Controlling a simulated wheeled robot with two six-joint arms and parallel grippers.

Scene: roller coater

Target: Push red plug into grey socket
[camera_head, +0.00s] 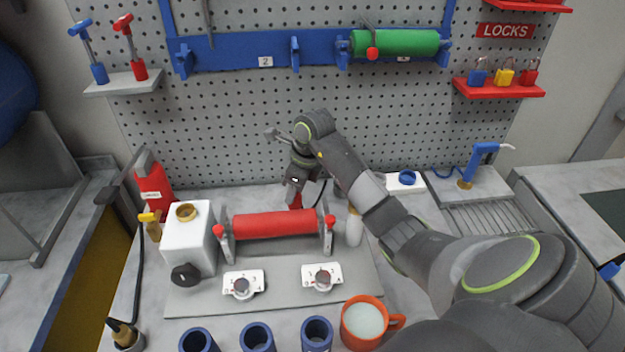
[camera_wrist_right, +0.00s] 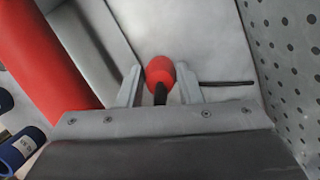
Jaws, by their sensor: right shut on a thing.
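The red plug (camera_head: 295,202) is behind the red roller in the head view, just under my right gripper (camera_head: 293,194). In the right wrist view the rounded red plug (camera_wrist_right: 160,72) sits between the two grey fingertips of my right gripper (camera_wrist_right: 159,84), with a dark stem running back toward the palm. My right gripper is shut on the plug. A grey surface lies beyond the plug. I cannot make out the grey socket; the gripper and roller may hide it. My left gripper is not in view.
The red roller (camera_head: 273,223) on its grey stand is close in front of my right gripper. The pegboard (camera_head: 420,120) rises behind. An orange mug (camera_head: 351,333) stands at the front.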

